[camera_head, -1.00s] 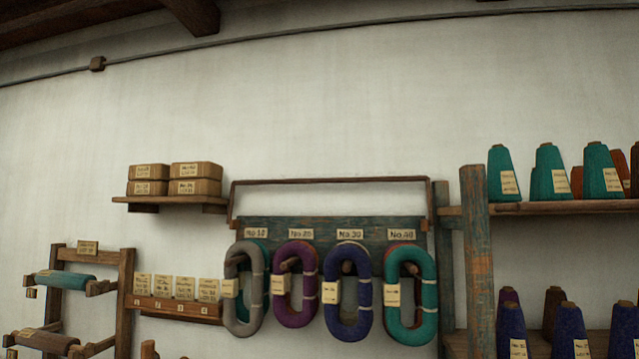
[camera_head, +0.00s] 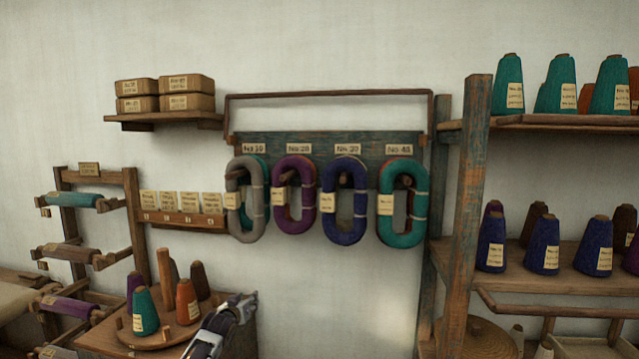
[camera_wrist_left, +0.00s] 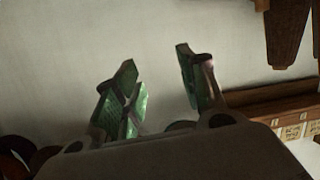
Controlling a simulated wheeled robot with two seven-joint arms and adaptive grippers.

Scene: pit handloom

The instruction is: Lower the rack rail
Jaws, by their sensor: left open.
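The rack rail (camera_head: 330,94) is a thin dark bar across the top of the yarn rack on the wall. It stands raised above the blue-green peg board (camera_head: 270,140), with side arms running down to the board's ends. Grey, purple, blue and teal hanks hang below it on pegs. My left gripper (camera_head: 243,302) is low in the head view, well below the rail and apart from it. In the left wrist view its green-padded fingers (camera_wrist_left: 160,85) are spread, with nothing between them. My right gripper is not in view.
A round wooden stand (camera_head: 170,335) with several yarn cones is just left of my left gripper. A wooden post (camera_head: 466,210) and cone shelves (camera_head: 560,122) stand to the right. A small shelf with boxes (camera_head: 165,118) is left of the rail. The wall below the hanks is clear.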

